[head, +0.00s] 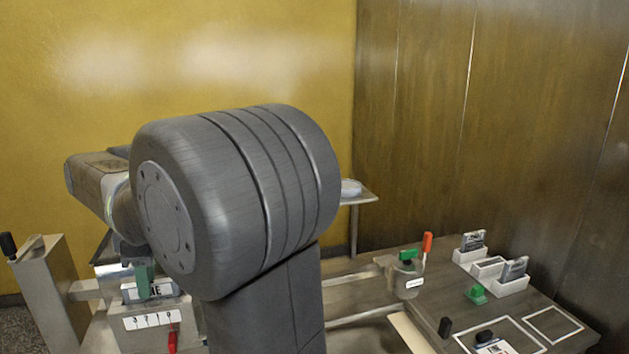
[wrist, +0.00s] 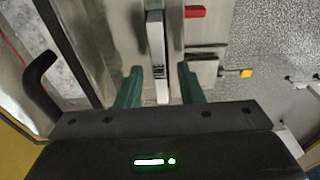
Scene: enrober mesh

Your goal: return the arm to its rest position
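My gripper (wrist: 160,86) shows in the wrist view with its two green fingers spread apart. A narrow pale plate (wrist: 156,50) with dark lettering lies between the fingers in that view, with a gap on each side. In the head view one green finger of my gripper (head: 145,282) shows at the lower left, in front of a lettered plate (head: 168,289) on a metal machine. My arm is bent and fills the middle of the head view. It hides much of the machine.
A metal machine post (head: 47,300) with a black handle stands at left. Below the lettered plate is a number strip (head: 152,320) and a red handle (head: 172,342). At right a dark table (head: 540,306) bears white holders, a green piece (head: 475,293) and a red-handled fixture (head: 405,278).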

